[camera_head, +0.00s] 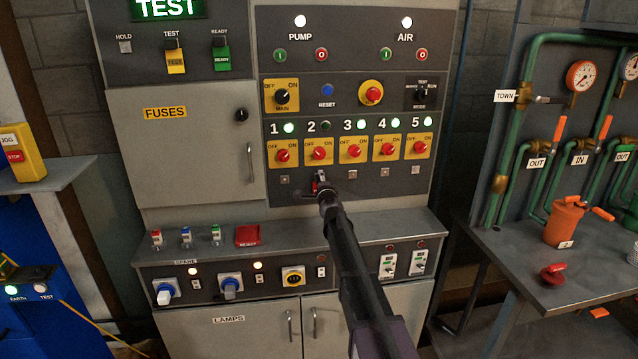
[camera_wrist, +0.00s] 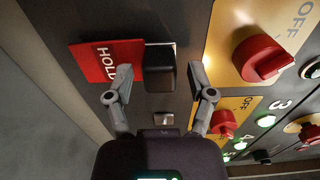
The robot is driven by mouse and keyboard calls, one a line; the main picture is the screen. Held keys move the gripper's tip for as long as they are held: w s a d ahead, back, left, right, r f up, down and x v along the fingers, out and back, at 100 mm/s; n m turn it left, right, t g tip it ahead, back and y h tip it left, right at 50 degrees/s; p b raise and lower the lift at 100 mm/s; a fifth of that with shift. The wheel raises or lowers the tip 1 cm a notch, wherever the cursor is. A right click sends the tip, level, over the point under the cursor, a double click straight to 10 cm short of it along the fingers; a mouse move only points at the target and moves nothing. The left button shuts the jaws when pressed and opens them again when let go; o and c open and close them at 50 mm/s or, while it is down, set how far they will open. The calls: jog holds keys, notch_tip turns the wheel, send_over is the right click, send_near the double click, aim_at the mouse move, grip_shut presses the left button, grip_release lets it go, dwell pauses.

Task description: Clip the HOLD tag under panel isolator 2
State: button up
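The red HOLD tag (camera_wrist: 104,60) with its black clip (camera_wrist: 160,68) is at the small mount under isolator 2 (camera_head: 319,153). The clip appears to sit on the panel face; its contact there is hidden. In the head view the tag (camera_head: 315,187) is a small red patch, partly covered by my gripper (camera_head: 323,190). In the wrist view my gripper (camera_wrist: 162,82) has a finger on each side of the clip, with visible gaps, so it is open. Isolator 2's red knob (camera_wrist: 260,58) is close to the right finger. Lamp 2 (camera_head: 325,126) is dark.
The HOLD hook (camera_head: 125,46) is bare; the TEST tag (camera_head: 175,58) and READY tag (camera_head: 221,57) hang beside it. Isolators 1 (camera_head: 283,155) and 3 (camera_head: 354,151) flank closely. A bare square mount (camera_wrist: 164,118) is near the fingers. The console ledge (camera_head: 290,228) lies below.

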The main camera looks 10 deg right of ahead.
dwell(0.3)
jog(key=shift+s, duration=0.1)
jog(key=s, duration=1.2)
jog(key=shift+a, duration=0.1)
dwell(0.5)
